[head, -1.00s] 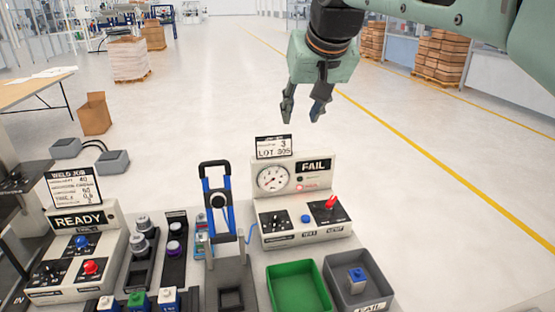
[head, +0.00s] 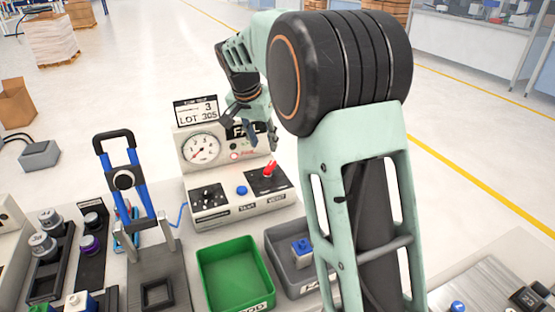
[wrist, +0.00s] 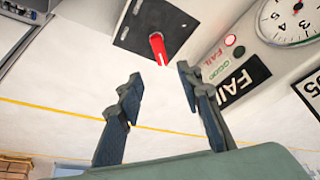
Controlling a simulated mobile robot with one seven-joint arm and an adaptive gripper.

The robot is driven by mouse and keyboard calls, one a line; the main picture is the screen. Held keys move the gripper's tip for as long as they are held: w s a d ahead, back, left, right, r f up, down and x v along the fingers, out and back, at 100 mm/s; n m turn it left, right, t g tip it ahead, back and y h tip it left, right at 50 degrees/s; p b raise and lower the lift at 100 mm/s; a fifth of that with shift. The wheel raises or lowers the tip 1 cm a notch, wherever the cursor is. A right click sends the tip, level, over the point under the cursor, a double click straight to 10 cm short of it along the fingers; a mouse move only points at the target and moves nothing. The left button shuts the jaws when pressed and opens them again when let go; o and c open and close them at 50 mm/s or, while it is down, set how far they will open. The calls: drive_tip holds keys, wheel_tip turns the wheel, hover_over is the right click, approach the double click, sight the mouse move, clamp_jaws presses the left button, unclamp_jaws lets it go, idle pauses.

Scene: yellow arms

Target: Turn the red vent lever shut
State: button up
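The red vent lever (head: 269,168) stands on a black plate at the right of the test box's lower panel, above the word VENT. In the wrist view the red lever (wrist: 158,48) points toward the gap between my fingers, just beyond the fingertips. My gripper (head: 252,136) is in front of the box's upright display panel, above the lever and partly in front of the FAIL sign. In the wrist view my gripper (wrist: 158,88) is open, with two dark fingers spread and nothing between them.
The test box (head: 240,208) also carries a gauge (head: 201,149), a blue button (head: 242,190) and black knobs. A green bin (head: 232,270) and a grey bin (head: 280,235) holding a blue-topped part stand in front. A blue-handled press (head: 125,185) stands at left.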

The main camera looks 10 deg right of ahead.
sight(270, 165)
drive_tip(key=x, duration=1)
drive_tip(key=shift+f, duration=0.45)
clamp_jaws()
